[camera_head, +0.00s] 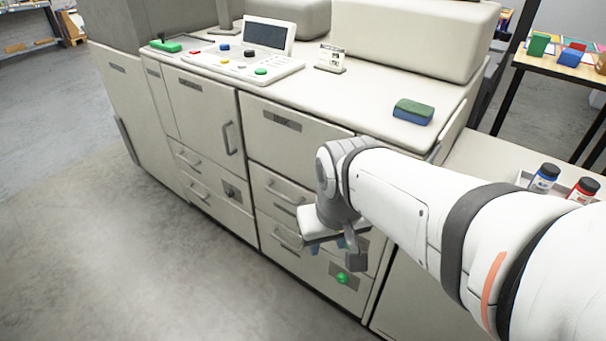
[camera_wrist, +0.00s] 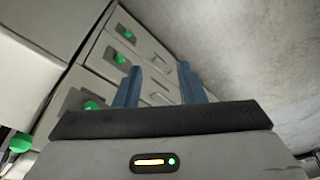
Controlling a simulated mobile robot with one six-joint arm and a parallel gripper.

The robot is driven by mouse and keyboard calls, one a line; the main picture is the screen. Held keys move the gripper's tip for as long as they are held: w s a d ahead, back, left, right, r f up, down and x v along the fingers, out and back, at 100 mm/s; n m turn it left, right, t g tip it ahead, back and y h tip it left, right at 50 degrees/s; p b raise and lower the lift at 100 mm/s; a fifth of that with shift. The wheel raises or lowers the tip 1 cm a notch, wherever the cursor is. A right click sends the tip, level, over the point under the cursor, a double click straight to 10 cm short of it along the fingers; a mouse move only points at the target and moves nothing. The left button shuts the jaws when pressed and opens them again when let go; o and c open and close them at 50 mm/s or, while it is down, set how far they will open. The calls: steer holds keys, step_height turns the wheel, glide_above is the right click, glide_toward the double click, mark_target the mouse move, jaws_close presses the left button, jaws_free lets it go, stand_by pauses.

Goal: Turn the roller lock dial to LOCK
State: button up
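A green round dial (camera_head: 342,277) on a dark plate shows low on the machine front in the head view, just below my gripper (camera_head: 333,247). In the wrist view, several green dials sit on dark plates, including a near one (camera_wrist: 90,105) left of the fingers and a farther one (camera_wrist: 119,58). I cannot read a LOCK mark or tell which dial is the roller lock. In the wrist view, the two blue fingers of my gripper (camera_wrist: 160,65) are apart with nothing between them. They appear clear of the dials. My arm hides part of the machine front.
The machine front (camera_head: 215,115) has several drawers with protruding handles (camera_head: 228,138). A control panel (camera_head: 240,62) and a green-and-blue block (camera_head: 413,111) are on its top. Two bottles, one blue (camera_head: 544,177) and one red (camera_head: 582,190), stand at the right. The floor (camera_head: 130,240) in front is clear.

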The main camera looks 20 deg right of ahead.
steer(key=shift+o, duration=0.3)
steer(key=shift+s, duration=0.1)
